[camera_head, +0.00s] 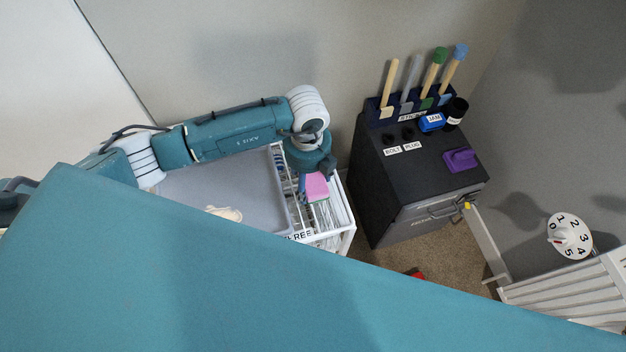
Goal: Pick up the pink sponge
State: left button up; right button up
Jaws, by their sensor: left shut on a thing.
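The pink sponge (317,187) shows as a pink block with a teal-green edge on its left, at the right part of a white wire rack (343,225). My left gripper (312,170) comes down from above at the far side of the sponge and is shut on it. The wrist hides the fingers and the sponge's far end. I cannot tell whether the sponge still touches what is under it. My right gripper is not in view.
A grey tray (200,188) with a pale item (224,213) lies left of the rack. A dark cabinet (415,170) stands to the right, with upright tools and a purple block (461,160) on top. A numbered dial (570,237) is farther right. My teal body covers the foreground.

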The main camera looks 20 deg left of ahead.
aim_at(308, 179)
pick_arm(q)
jog(key=shift+r, duration=0.1)
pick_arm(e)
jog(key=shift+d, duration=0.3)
pick_arm(q)
jog(key=shift+r, duration=0.6)
jog(key=shift+r+b, duration=0.9)
jog(key=shift+r, duration=8.45)
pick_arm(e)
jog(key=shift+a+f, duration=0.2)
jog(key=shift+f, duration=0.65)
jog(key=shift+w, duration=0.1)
pick_arm(q)
jog(key=shift+o, duration=0.9)
jog(key=shift+c, duration=1.4)
jog(key=shift+f, duration=0.15)
